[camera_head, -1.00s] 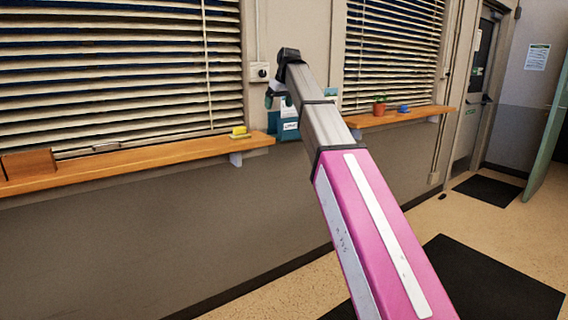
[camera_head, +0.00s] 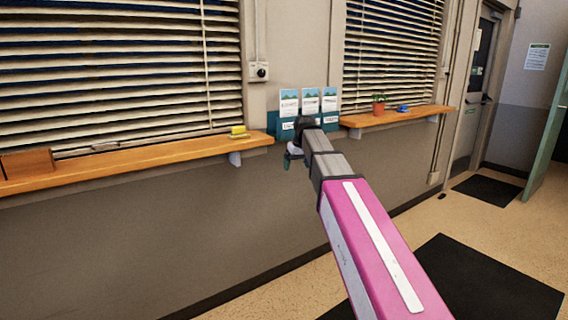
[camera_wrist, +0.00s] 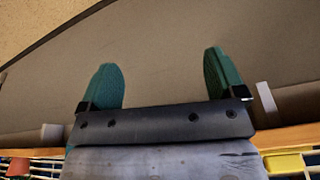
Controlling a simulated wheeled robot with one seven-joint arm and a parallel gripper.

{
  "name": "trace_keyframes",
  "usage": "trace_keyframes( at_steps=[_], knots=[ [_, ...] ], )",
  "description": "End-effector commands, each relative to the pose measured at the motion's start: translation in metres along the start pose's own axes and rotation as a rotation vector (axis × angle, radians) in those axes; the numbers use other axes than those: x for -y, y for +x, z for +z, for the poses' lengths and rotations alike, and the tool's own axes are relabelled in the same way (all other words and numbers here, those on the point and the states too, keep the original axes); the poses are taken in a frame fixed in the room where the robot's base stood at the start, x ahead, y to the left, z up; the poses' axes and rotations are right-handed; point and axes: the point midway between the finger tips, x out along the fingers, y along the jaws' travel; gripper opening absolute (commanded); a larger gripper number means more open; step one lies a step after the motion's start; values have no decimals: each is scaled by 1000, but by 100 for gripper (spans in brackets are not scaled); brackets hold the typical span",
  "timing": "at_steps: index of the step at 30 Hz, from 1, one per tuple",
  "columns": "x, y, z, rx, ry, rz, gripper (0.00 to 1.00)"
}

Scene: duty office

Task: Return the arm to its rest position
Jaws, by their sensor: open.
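My gripper (camera_head: 291,158) is at the end of my pink and grey arm, in front of the wall and below the leaflet rack in the head view. In the wrist view its two green fingers (camera_wrist: 163,80) stand wide apart with nothing between them. Behind the fingers is bare wall. In the head view the fingers are small and partly hidden by the wrist.
A wooden ledge (camera_head: 120,163) runs under the left blinds, with a yellow item (camera_head: 238,131) near its end. A teal leaflet rack (camera_head: 272,124) hangs between the windows. The right ledge (camera_head: 385,118) holds a potted plant (camera_head: 379,105) and a blue item (camera_head: 403,108). Dark mats lie on the floor.

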Motion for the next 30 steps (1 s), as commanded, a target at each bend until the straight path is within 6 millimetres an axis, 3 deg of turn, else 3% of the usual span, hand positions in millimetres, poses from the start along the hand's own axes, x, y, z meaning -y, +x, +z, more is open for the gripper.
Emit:
trace_keyframes(
  at_steps=[1,6,15,24,30],
  knots=[
    [-4,21,23,16,21,3,89],
    [-18,78,78,58,88,16,89],
    [-34,162,183,128,199,40,89],
    [-39,222,295,199,304,66,89],
    [-37,245,354,236,358,80,89]
  ],
)
